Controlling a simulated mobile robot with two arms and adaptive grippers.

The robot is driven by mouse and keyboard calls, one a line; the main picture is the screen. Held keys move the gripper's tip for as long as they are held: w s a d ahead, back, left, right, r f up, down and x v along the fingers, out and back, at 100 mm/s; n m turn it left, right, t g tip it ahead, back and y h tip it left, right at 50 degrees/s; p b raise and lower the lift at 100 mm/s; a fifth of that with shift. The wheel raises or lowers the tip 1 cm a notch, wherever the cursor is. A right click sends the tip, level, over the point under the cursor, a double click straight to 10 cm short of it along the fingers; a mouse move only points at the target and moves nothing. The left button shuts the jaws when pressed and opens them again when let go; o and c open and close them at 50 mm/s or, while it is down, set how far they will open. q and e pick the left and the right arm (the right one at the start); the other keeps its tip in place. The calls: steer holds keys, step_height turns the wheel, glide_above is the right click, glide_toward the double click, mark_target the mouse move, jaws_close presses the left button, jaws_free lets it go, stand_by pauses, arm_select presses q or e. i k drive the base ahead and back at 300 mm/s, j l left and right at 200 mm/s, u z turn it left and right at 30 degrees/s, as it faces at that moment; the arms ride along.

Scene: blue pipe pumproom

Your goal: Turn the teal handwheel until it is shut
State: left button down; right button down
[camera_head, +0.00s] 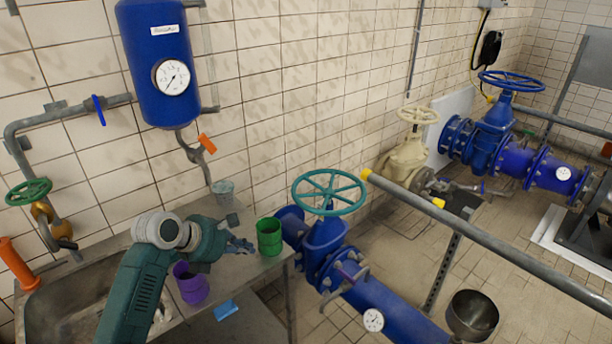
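The teal handwheel (330,192) is a spoked ring on top of a blue valve (325,240) right of centre. The valve sits on a thick blue pipe that runs down to the lower right. My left gripper (246,246) is at the end of my teal arm, low over the metal bench, to the left of the handwheel and apart from it. Its dark fingers are small and partly against the green cup; whether they are open I cannot tell. My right gripper does not show.
A green cup (269,237) and a purple cup (191,284) stand on the bench (255,268) close to my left gripper. A grey rail (480,237) with a yellow end runs right of the handwheel. A cream valve (407,158) stands behind. A metal bowl (472,315) is lower right.

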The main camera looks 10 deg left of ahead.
mark_target(328, 193)
steer(key=i, duration=1.7)
